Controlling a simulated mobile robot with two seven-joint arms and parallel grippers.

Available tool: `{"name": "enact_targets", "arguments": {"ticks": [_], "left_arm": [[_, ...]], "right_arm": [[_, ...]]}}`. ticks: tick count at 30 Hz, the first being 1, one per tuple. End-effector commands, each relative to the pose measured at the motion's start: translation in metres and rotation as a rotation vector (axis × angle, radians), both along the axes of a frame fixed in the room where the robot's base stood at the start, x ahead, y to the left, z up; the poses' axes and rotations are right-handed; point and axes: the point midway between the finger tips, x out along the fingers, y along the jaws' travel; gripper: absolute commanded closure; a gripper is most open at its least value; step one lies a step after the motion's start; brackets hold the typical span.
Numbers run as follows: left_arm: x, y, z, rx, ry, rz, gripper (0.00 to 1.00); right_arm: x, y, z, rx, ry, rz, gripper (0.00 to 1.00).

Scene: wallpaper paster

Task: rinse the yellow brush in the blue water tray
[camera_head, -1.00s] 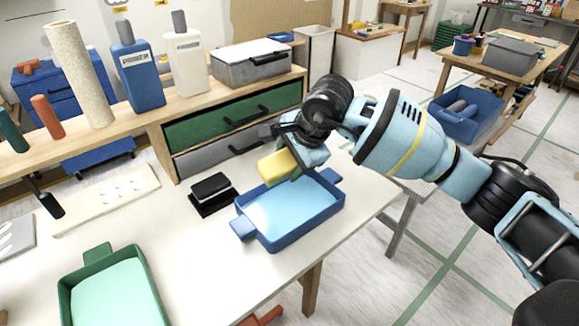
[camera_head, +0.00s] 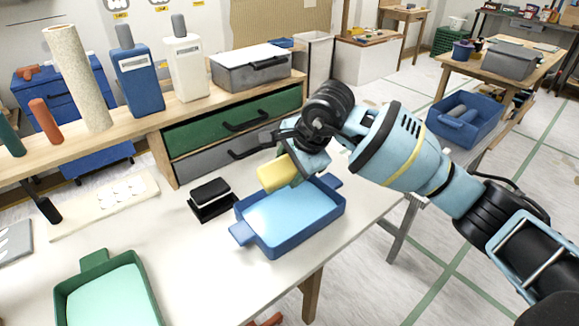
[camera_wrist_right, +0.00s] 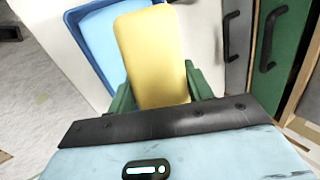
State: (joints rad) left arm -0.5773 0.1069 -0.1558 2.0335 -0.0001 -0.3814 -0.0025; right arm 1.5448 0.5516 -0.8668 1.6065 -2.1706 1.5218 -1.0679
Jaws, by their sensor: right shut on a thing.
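The yellow brush (camera_head: 275,174) is held in my right gripper (camera_head: 296,168) at the back left edge of the blue water tray (camera_head: 277,244). In the right wrist view the yellow brush (camera_wrist_right: 153,55) stands between the green fingers of my right gripper (camera_wrist_right: 163,95), which are shut on it. The blue water tray (camera_wrist_right: 75,22) shows behind and left of the brush there. The tray holds light blue water. Whether the brush touches the water is hard to tell. My left gripper is not in view.
A black block on a stand (camera_head: 211,198) sits left of the tray. A green tray (camera_head: 62,294) stands at the front left. Drawers (camera_head: 232,120) and a shelf with bottles (camera_head: 140,80) are behind. The white tabletop (camera_head: 200,270) between the trays is clear.

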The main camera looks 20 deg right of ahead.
Motion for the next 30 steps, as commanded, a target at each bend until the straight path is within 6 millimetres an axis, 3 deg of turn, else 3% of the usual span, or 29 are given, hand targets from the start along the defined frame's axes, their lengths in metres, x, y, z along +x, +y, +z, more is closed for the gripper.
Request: {"name": "enact_targets", "arguments": {"ticks": [8, 30], "left_arm": [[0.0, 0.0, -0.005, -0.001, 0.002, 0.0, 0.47], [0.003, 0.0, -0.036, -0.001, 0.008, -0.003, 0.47]], "right_arm": [[0.0, 0.0, -0.01, 0.001, 0.0, 0.0, 0.73], [0.0, 0.0, -0.08, 0.0, 0.0, -0.001, 0.73]]}}
